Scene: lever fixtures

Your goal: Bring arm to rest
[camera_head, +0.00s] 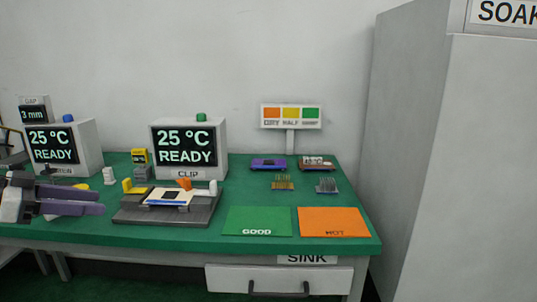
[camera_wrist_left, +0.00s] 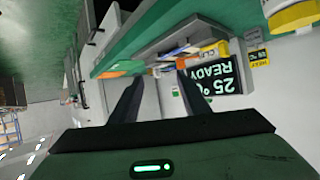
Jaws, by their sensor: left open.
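My left gripper (camera_head: 100,203) is at the left of the head view, above the green table's left part. Its two purple-grey fingers are apart, with nothing seen between them. In the left wrist view the fingers of my left gripper (camera_wrist_left: 160,80) also stand apart, and the table appears turned over beyond them. The grey clip fixture (camera_head: 140,214) is to the right of the gripper, apart from it. It carries a white board (camera_head: 170,196) with a dark square, an orange lever piece (camera_head: 184,184) and a yellow part (camera_head: 131,186). My right gripper is not in view.
Two display boxes (camera_head: 188,125) (camera_head: 85,128) read 25 °C READY. A green GOOD mat (camera_head: 257,219) and an orange mat (camera_head: 334,221) lie at the right front. Small parts (camera_head: 268,163) lie behind them. A tall grey SOAK cabinet (camera_head: 460,150) stands right of the table.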

